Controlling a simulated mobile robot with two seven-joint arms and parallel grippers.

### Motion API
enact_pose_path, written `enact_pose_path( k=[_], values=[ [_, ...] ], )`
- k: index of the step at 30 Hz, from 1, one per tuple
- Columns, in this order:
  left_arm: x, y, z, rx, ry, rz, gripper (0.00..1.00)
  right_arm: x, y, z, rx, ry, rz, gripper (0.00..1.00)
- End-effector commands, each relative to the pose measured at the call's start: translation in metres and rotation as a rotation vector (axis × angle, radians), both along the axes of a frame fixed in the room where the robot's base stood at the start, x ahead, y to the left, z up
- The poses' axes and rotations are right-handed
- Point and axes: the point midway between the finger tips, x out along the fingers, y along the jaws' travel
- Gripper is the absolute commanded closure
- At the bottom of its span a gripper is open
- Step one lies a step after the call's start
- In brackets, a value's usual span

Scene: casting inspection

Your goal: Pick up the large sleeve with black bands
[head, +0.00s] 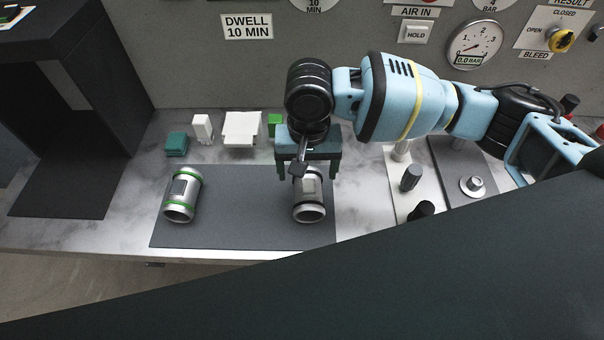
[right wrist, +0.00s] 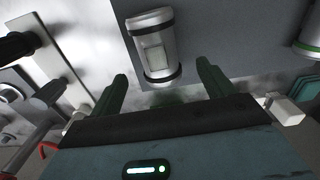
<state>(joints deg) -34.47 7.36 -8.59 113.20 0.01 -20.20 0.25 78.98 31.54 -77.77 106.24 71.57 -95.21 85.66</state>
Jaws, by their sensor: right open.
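The large sleeve with black bands (head: 309,208) lies on the right part of the dark grey mat (head: 240,232). It is a silver cylinder with a black band near each end; its far part is partly hidden behind my gripper. My right gripper (head: 309,170) is over its far end, fingers open and pointing down. In the right wrist view the sleeve (right wrist: 153,50) sits beyond the two green fingertips (right wrist: 162,78), roughly centred between them, with a pale label patch facing the camera. Nothing is between the fingers near the palm. My left gripper is not in view.
A similar sleeve with green bands (head: 182,195) lies on the mat's left part. Small green and white blocks (head: 241,130) stand behind the mat. A white fixture with dark knobs (head: 411,178) and a grey plate (head: 470,186) stand to the right. The mat between the sleeves is clear.

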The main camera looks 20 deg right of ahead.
Motion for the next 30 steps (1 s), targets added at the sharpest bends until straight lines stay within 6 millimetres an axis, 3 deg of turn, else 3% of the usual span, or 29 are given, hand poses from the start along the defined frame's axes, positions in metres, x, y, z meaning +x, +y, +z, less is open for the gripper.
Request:
enact_pose_path(
  k=[6,12,20,30],
  values=[
    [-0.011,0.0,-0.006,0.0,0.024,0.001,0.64,0.0,0.0,-0.002,-0.002,0.001,-0.001,0.19],
    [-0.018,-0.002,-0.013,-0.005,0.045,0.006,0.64,-0.001,-0.001,-0.022,-0.001,0.003,-0.001,0.19],
    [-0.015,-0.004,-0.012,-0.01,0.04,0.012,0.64,-0.001,-0.001,-0.031,-0.002,0.001,0.0,0.19],
    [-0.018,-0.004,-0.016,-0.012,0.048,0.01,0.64,-0.006,-0.001,-0.074,-0.001,0.002,-0.002,0.19]
  ],
)
